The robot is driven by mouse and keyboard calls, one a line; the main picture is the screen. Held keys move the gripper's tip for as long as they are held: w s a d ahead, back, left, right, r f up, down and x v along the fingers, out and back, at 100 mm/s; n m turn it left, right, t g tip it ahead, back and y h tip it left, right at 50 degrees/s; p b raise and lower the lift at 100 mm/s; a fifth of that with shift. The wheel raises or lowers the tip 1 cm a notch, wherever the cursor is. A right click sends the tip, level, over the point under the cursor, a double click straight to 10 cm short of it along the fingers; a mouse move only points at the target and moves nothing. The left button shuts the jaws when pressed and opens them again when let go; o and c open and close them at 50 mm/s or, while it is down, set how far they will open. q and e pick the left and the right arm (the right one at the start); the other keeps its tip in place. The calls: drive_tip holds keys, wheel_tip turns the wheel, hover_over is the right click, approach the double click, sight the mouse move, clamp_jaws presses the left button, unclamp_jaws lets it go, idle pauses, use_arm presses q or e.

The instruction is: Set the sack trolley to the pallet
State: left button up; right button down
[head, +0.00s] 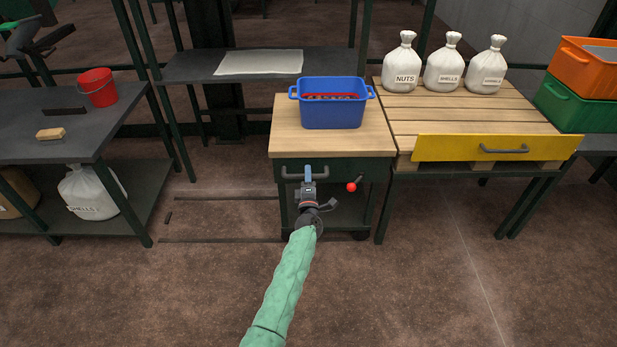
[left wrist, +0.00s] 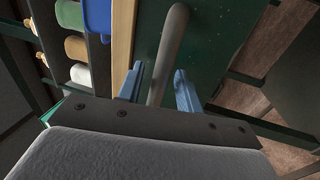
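The sack trolley (head: 285,143) has a pale wooden top, a dark green body and a grey bar handle (head: 291,175) on its front. It stands just left of the slatted pallet (head: 470,110); whether they touch I cannot tell. My left gripper (head: 308,172) is at the trolley's handle. In the left wrist view, the blue fingers of my left gripper (left wrist: 159,88) are apart, one on each side of the handle (left wrist: 170,50), with a gap at the right finger. A red-knobbed lever (head: 352,187) is right of the handle. My right gripper is not in view.
A blue tub (head: 333,112) sits on the trolley. Tied white sacks (head: 443,65) stand on the pallet, above a yellow front board (head: 470,148). A dark workbench (head: 60,138) is at the left. Dark floor lines (head: 220,240) mark clear ground left of the trolley.

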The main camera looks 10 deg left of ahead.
use_arm(q)
drive_tip(key=v, duration=0.7)
drive_tip(key=shift+s, duration=0.3)
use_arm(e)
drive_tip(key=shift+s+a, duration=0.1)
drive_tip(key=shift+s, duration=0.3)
use_arm(q)
drive_tip(key=shift+d+f, duration=0.15)
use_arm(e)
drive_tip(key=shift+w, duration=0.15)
